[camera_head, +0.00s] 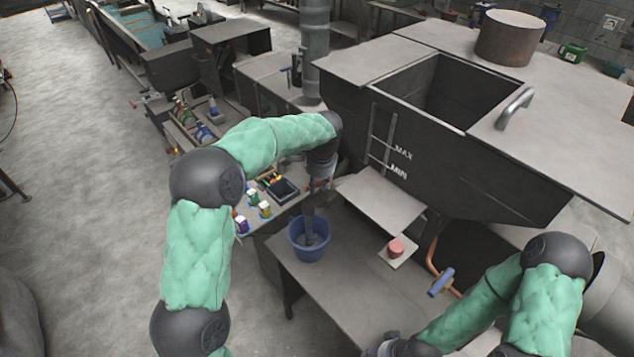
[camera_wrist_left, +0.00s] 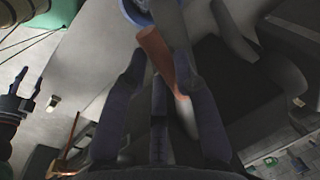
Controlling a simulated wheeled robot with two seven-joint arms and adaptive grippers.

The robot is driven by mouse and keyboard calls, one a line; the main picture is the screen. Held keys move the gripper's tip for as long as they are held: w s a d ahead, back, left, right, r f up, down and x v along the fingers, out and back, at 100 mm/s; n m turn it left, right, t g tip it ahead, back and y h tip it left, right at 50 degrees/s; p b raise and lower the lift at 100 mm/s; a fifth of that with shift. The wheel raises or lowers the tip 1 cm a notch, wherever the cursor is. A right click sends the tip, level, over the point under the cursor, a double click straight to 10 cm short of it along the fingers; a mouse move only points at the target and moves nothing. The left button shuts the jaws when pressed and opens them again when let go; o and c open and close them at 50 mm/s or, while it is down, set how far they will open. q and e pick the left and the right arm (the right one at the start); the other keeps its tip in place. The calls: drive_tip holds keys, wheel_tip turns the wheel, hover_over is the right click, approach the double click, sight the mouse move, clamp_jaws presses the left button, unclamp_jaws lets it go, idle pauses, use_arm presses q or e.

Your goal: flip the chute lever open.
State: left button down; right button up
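In the left wrist view a copper-coloured lever (camera_wrist_left: 157,52) with a pale metal end runs between the fingers of my left gripper (camera_wrist_left: 160,68). The fingers stand apart, with gaps beside the lever. In the head view my left gripper (camera_head: 318,188) is at the hopper's left side, above a blue bucket (camera_head: 309,246). A grey chute-like piece reaches down into the bucket. The gripper and arm hide the lever there. My right gripper (camera_head: 388,345) is low at the bottom edge; its fingers look apart in the left wrist view (camera_wrist_left: 25,95).
The dark hopper (camera_head: 450,150) with MAX and MIN marks stands behind the bench (camera_head: 345,290). A red button (camera_head: 396,248) on a plate and a blue-handled valve (camera_head: 441,281) on copper pipe are right of the bucket. A side table with small bottles (camera_head: 253,198) is left.

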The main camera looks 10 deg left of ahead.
use_arm(q)
drive_tip(key=shift+s+d+n, duration=0.15)
drive_tip(key=shift+d+n, duration=0.1)
drive_tip(key=shift+n, duration=0.5)
drive_tip(key=shift+s+d+n, duration=0.1)
drive_tip(key=shift+d+n, duration=0.15)
drive_tip(key=shift+n, duration=0.5)
drive_tip(key=c, duration=1)
unclamp_jaws()
drive_tip(key=shift+o, duration=0.2)
wheel_tip(320, 180, up, 12)
drive_tip(key=s+d, duration=0.1)
drive_tip(key=d, duration=0.1)
drive_tip(key=shift+s, duration=0.15)
drive_tip(key=shift+f, duration=0.15)
